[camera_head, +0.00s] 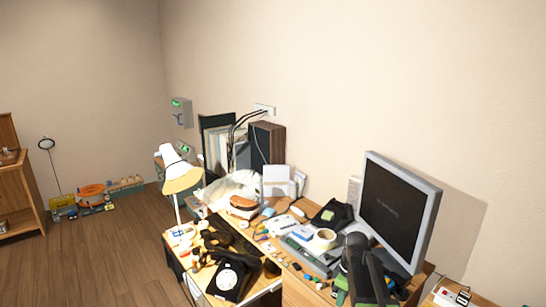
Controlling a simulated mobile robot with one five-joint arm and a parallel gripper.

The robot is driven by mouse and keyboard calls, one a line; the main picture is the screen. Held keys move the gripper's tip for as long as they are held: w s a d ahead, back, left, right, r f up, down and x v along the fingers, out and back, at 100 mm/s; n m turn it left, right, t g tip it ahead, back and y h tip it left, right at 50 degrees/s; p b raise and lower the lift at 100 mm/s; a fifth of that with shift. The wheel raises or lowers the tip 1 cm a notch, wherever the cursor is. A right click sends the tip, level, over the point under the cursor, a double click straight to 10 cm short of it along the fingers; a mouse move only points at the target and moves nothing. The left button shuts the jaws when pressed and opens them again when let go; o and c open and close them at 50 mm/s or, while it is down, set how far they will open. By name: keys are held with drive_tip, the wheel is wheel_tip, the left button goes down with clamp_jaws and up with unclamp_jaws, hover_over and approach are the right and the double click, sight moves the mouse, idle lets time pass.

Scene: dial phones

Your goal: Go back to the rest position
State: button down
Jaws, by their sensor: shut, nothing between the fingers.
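My gripper (362,262) is the dark shape at the lower right, in front of the monitor and over the right part of the desk. It is shut and empty. Its lower part runs out of the bottom edge of the picture. A black dial phone (232,275) with a pale round dial sits on the front left part of the desk, well to the left of my gripper. A second dark, phone-like object (332,214) with a greenish patch is farther back on the desk, too small to tell exactly.
The wooden desk (300,292) is crowded with small items. A monitor (395,210) stands at the right, a cream lamp (181,180) at the left. The wooden floor (95,262) at left is largely clear.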

drive_tip(key=s+a+m+h, duration=0.1)
drive_tip(key=s+a+m, duration=0.5)
drive_tip(key=s+m, duration=0.5)
drive_tip(key=shift+s+a, duration=0.3)
drive_tip(key=shift+s, duration=0.05)
